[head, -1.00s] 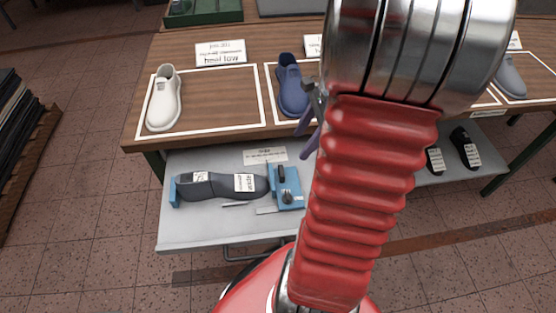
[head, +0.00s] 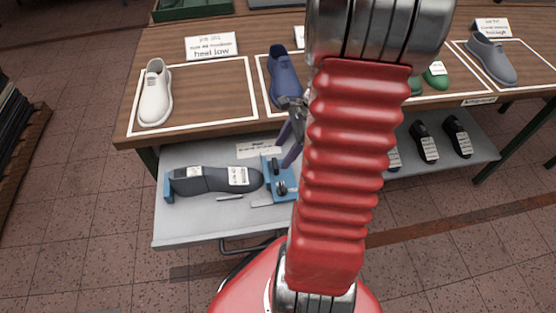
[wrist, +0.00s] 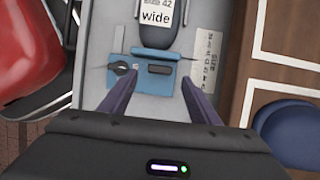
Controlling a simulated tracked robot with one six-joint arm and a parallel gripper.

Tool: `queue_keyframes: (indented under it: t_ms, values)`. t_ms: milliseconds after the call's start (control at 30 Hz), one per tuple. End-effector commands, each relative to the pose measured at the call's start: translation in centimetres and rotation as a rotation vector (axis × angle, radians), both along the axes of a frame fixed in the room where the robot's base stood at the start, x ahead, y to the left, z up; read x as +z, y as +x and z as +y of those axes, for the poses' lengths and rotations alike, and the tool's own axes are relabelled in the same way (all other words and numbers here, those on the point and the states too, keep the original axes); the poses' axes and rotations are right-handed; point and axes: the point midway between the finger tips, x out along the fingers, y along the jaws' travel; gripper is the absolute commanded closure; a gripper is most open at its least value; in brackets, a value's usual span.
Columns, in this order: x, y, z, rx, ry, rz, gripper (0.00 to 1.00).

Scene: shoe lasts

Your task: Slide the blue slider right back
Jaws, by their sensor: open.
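The blue slider (head: 287,174) sits on the grey lower shelf (head: 190,225), at the right end of a dark shoe last (head: 205,182). It carries a black knob and a black bar-like handle. In the wrist view the slider (wrist: 139,84) lies ahead, with a blue strip between its body and the last (wrist: 155,38). My gripper (wrist: 160,92) is open, its two purple fingers apart on either side of the slider's near part. In the head view, my gripper (head: 290,145) is above the slider, partly hidden by my arm. I cannot tell whether the fingers touch anything.
A blue end stop (head: 167,189) is at the last's left end. A printed scale card (wrist: 205,60) lies right of the slider in the wrist view. The wooden table (head: 215,92) overhangs behind, bearing a white shoe (head: 155,95) and a blue shoe (head: 283,78).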

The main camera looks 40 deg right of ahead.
Motion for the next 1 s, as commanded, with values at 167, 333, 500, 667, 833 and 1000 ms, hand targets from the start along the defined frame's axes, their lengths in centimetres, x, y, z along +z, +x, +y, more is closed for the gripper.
queue_keyframes:
  t_ms: [167,333,500,667,833,1000]
  values:
    - [-2.7,0.5,1.0,0.002,0.004,0.003,0.44]
    - [-4.4,1.0,1.6,0.002,0.002,0.001,0.44]
    - [-5.2,1.2,1.8,0.0,0.001,0.001,0.44]
    - [-5.3,1.2,1.8,0.0,0.0,0.0,0.44]
    - [-5.3,1.2,1.8,0.0,0.0,0.0,0.48]
    - [-5.3,1.2,1.8,0.0,0.0,0.0,0.6]
